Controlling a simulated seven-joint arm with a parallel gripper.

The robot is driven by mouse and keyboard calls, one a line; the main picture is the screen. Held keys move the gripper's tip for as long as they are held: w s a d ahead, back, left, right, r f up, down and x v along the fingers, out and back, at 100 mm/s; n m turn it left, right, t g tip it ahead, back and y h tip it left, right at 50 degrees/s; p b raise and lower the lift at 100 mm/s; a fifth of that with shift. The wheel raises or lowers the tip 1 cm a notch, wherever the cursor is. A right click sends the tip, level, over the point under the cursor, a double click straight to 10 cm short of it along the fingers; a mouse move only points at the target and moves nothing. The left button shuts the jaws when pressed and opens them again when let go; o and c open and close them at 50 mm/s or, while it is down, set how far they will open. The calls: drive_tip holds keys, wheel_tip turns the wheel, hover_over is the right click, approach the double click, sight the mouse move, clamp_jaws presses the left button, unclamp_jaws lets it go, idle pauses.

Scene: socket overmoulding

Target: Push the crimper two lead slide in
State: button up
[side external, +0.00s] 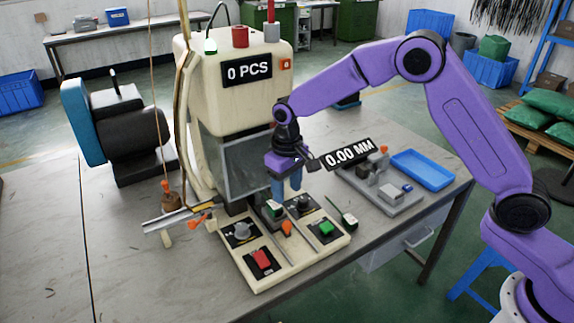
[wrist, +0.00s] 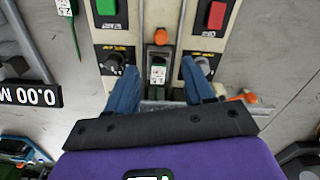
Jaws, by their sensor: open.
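The crimper (side external: 240,85) is a cream machine on the table, with a control base (side external: 262,280) in front. A narrow dark slide (wrist: 159,55) runs down the middle of the base, with an orange knob (wrist: 161,37) at its operator end; the knob also shows in the side view (side external: 287,228). A green and white piece (wrist: 158,75) sits on the slide. My gripper (wrist: 158,68) is open, its blue fingers apart on either side of the slide near that piece. In the side view my gripper (side external: 287,192) hangs low over the base; finger contact is unclear.
A grey fixture (side external: 380,190) and blue tray (side external: 421,170) stand to the right. A lead (side external: 348,218) lies beside the base. The table's front left is clear.

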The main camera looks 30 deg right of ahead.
wheel_tip(320, 180, up, 6)
drive_tip(key=shift+r, duration=0.2)
idle(0.5)
drive_tip(key=s+d+r+n, duration=0.2)
drive_tip(key=s, duration=0.7)
drive_tip(key=s+d+r+n, duration=0.2)
drive_tip(key=s+r+n, duration=0.1)
drive_tip(key=s, duration=0.6)
drive_tip(key=s+d+n, duration=0.2)
drive_tip(key=s+d, duration=0.3)
drive_tip(key=s, duration=0.4)
drive_tip(key=s+d+f+n, duration=0.1)
drive_tip(key=s+d+n, duration=0.1)
drive_tip(key=s+d, duration=0.3)
drive_tip(key=s, duration=0.4)
drive_tip(key=shift+d+f+n, duration=0.25)
drive_tip(key=shift+d+n, duration=0.05)
